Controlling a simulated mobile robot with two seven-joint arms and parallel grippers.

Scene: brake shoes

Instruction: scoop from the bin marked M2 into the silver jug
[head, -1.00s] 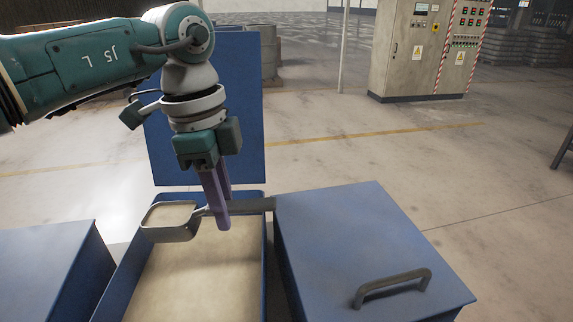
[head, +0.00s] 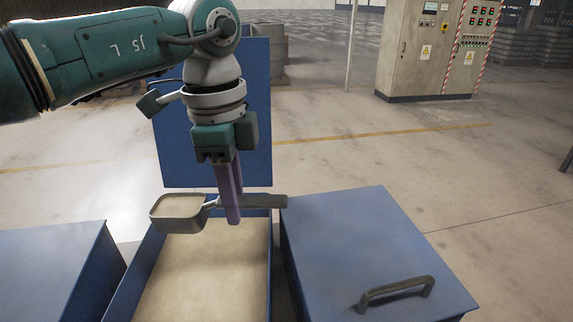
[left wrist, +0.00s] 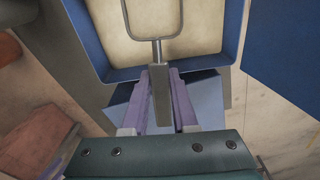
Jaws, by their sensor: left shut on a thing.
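My left gripper (head: 233,220) is shut on the handle of a grey metal scoop (head: 178,225), with purple fingers pointing down. The scoop is held about level over the far left part of an open blue bin (head: 268,265) full of pale tan powder (head: 205,275). In the left wrist view the scoop's handle (left wrist: 160,95) runs between the fingers (left wrist: 162,78), and its pan is over the powder. The pan's inside looks tan, but I cannot tell how full it is. No M2 mark can be read on the bin. The silver jug and my right gripper are not in view.
A closed blue bin with a dark lid handle (head: 395,291) stands close on the right. Another blue bin (head: 55,265) stands on the left. The open bin's raised lid (head: 258,120) is behind my gripper. Grey cabinets (head: 415,50) stand far back on clear floor.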

